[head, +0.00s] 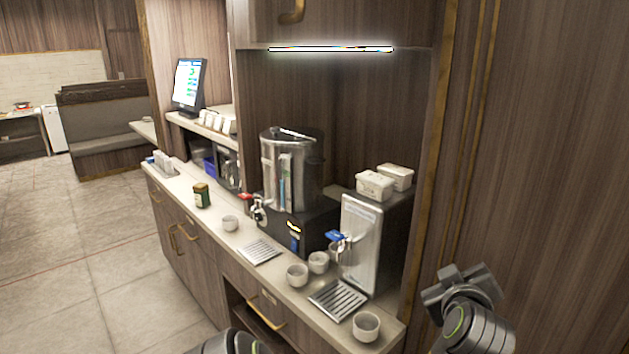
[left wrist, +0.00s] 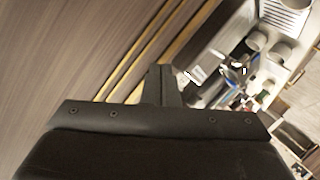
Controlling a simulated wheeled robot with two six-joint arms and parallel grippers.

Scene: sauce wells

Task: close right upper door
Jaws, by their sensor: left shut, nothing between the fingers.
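An upper wooden cabinet front (head: 360,22) with a curved brass handle (head: 292,12) shows at the top of the head view, above a lit strip. Its upper part is cut off, so I cannot tell whether a right upper door stands open. A tall wood panel (head: 570,150) with vertical brass strips fills the right side; I cannot tell whether it is a door. My left gripper (left wrist: 163,82) is shut and empty in the left wrist view, in front of brass strips (left wrist: 150,62) and wood; contact is unclear.
The counter below holds a steel urn (head: 291,170), a steel dispenser (head: 362,240) with two white tubs on top, a green jar (head: 202,195), drip trays and several cups, including one (head: 366,326) near the front right. Open tiled floor (head: 80,260) lies at left.

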